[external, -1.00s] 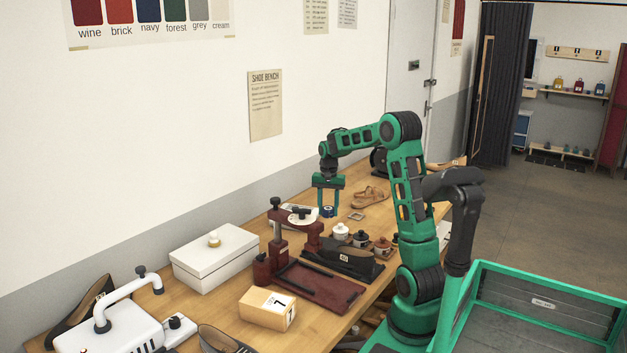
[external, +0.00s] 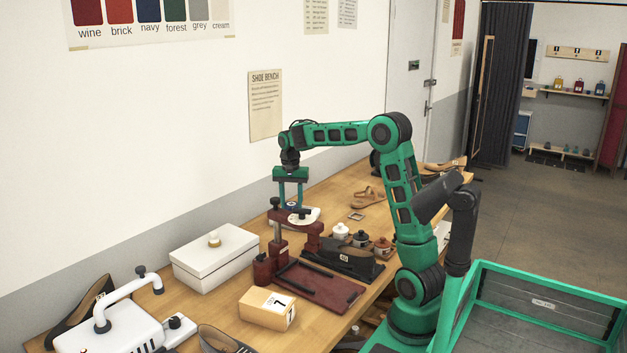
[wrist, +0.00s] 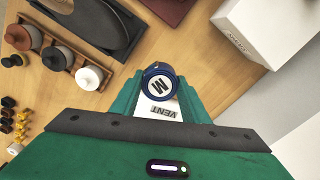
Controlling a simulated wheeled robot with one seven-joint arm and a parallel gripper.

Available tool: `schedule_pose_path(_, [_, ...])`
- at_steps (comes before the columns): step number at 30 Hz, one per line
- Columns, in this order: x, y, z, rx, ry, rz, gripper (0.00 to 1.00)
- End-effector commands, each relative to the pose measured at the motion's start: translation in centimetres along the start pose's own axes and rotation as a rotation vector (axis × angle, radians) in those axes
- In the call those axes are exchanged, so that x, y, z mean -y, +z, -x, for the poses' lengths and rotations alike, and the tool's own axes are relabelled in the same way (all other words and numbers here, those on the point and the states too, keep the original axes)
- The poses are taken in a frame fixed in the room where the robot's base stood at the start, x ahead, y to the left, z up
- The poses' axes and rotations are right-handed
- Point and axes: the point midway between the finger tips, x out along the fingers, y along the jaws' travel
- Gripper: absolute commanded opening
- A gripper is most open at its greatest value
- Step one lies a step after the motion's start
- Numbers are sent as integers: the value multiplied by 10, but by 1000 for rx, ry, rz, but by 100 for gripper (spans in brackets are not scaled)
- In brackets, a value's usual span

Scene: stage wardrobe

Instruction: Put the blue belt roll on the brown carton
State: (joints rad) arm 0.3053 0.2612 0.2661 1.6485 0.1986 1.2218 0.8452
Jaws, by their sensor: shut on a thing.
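The blue belt roll (wrist: 159,82) is a small dark blue ring with a white face marked M. In the wrist view it sits between the fingertips of my gripper (wrist: 160,90), which is shut on it. In the external view my gripper (external: 291,205) points down above the bench, behind the dark red press; the roll is hard to make out there. The brown carton (external: 262,308) is a light tan box with a white label marked 7. It stands at the bench's front, nearer the camera than my gripper and apart from it.
A dark red press (external: 279,240) and a maroon tray (external: 325,287) lie between my gripper and the carton. A white lidded box (external: 214,258) stands left. Jars (external: 361,238) and a dark shoe stand (external: 345,262) are right. A white surface marked VENT (wrist: 166,112) shows below the roll.

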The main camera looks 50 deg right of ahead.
Motion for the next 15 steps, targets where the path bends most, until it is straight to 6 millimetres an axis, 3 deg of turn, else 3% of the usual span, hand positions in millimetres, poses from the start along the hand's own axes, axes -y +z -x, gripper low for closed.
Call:
schedule_pose_path(1, [19,17,8,-1,-3,23,13])
schedule_pose_path(6, [62,64,31,-1,-2,66,13])
schedule_pose_path(15, [104,126,60,-1,-1,115,13])
